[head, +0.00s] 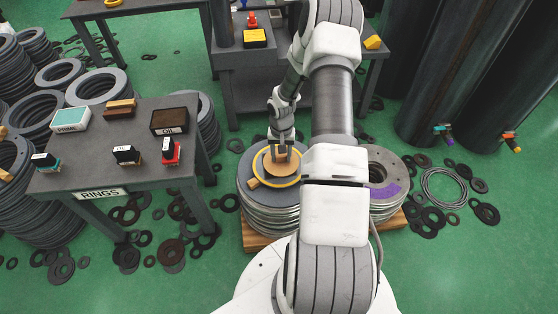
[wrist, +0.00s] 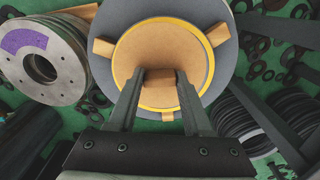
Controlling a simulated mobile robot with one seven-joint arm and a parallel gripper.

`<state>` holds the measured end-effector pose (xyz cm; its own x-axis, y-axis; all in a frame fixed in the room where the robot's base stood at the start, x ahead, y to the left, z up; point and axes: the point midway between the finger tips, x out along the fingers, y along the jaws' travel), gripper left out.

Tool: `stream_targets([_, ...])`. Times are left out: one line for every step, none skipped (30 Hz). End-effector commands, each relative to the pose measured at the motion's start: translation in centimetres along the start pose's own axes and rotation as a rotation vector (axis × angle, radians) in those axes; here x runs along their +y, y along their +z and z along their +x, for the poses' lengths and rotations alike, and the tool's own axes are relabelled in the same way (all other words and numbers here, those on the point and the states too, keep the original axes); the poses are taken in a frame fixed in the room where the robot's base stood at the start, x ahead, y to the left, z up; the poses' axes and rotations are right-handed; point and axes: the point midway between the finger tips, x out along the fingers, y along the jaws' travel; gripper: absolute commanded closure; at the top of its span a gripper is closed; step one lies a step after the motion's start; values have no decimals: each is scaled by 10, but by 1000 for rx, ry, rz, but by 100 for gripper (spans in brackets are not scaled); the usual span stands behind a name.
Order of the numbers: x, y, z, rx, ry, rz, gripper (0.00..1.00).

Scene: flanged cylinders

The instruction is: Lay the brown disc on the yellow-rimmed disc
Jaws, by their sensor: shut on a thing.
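The brown disc (head: 271,168) is over the yellow-rimmed disc (head: 246,170), which tops a stack of grey discs. In the wrist view, the brown disc (wrist: 160,45) lies inside the yellow rim, which shows around most of its edge. My gripper (head: 280,152) is above the brown disc, shut on a small brown block at its near part; the fingers show in the wrist view (wrist: 159,76). Brown tabs sit around the rim of the yellow-rimmed disc (wrist: 190,13). I cannot tell whether the brown disc touches the disc below.
A second stack of grey flanged discs (head: 385,165) with a purple patch stands to the right. The RINGS table (head: 120,150) with small items is at left. Dark cylinders (head: 440,90) rise at back right. Loose rings lie on the green floor.

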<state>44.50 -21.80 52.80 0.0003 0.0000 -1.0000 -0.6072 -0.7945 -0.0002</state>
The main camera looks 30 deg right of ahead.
Motion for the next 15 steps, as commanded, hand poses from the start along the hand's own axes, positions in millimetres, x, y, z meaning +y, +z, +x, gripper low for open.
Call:
stream_targets([-2,-9,9,1,-1,1,100])
stream_targets([-4,-14,12,1,-1,1,100])
stream_targets([-6,-19,15,1,-2,0,100])
stream_targets([-6,-22,16,1,-1,-1,100])
stream_targets([-7,-25,18,1,-1,0,100])
stream_targets([-8,-28,20,0,-1,0,100])
stream_targets([-8,-30,20,0,0,0,100])
stream_targets([-9,-32,21,1,-1,0,100])
stream_targets([-9,-34,21,1,-1,0,100])
stream_targets([-10,-34,22,0,-1,0,100])
stream_targets([-10,-34,23,0,-1,-1,100])
stream_targets([-10,-34,26,-1,0,-1,100])
stream_targets([-9,-34,30,-2,0,-1,100])
stream_targets([-9,-34,34,-2,0,-1,100])
stream_targets([-9,-34,40,-2,0,0,100])
